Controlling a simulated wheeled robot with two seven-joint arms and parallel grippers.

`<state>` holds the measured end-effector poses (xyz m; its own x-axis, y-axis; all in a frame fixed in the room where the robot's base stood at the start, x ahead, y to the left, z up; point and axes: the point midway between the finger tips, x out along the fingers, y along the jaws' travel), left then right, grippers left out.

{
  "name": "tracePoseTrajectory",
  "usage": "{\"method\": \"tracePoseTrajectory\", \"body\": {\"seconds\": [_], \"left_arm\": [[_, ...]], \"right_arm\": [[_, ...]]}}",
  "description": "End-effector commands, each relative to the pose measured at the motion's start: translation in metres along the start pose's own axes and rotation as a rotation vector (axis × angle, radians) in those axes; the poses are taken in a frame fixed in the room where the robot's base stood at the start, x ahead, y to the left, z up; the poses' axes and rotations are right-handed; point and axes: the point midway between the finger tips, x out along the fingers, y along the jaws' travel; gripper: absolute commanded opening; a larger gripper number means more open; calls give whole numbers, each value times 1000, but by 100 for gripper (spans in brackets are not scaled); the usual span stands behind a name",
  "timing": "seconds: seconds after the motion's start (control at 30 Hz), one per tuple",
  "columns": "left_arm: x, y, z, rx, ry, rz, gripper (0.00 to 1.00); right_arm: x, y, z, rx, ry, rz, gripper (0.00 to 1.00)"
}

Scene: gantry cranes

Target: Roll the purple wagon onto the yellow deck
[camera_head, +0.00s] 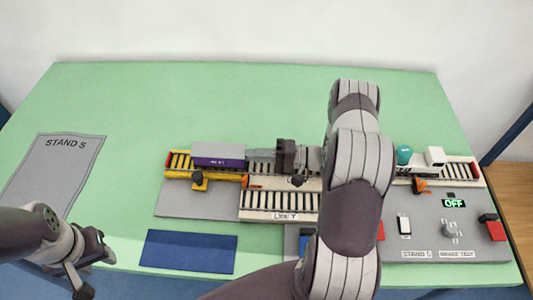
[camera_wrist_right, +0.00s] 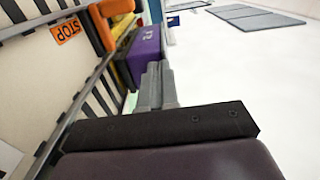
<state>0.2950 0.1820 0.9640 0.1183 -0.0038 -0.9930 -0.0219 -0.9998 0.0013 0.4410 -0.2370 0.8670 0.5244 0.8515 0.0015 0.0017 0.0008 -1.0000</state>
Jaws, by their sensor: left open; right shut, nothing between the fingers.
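The purple wagon (camera_head: 220,161), with a grey top and white lettering on its side, stands upright over the right part of the yellow deck (camera_head: 178,172) in the head view. Its right end is near the deck's right edge. My right gripper (camera_head: 260,155) is shut and empty, its fingers pointing left at the wagon's right end. The wrist view shows the grey fingertips (camera_wrist_right: 155,80) right by the wagon (camera_wrist_right: 144,52); I cannot tell if they touch. My left gripper (camera_head: 86,270) is open and empty at the lower left, far from the wagon.
A black knob (camera_head: 198,178) stands at the deck's front. An orange stop arm (camera_wrist_right: 104,27) with a STOP sign (camera_wrist_right: 69,30) is beside the track. A blue panel (camera_head: 188,251) lies in front. A control panel (camera_head: 445,232) reads OFF. My right arm hides the track's middle.

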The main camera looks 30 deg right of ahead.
Motion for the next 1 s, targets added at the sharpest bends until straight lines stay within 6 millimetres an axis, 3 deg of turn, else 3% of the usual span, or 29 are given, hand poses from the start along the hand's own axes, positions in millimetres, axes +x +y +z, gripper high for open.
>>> {"method": "tracePoseTrajectory", "body": {"seconds": [0.1,0.27,1.0], "left_arm": [[-5,0,-1,0,0,0,43],[-6,0,-1,0,0,0,43],[-9,0,-1,0,0,0,43]], "right_arm": [[27,-2,1,1,-6,0,0],[47,-1,1,2,-3,0,0],[53,-1,4,2,-1,0,0]]}}
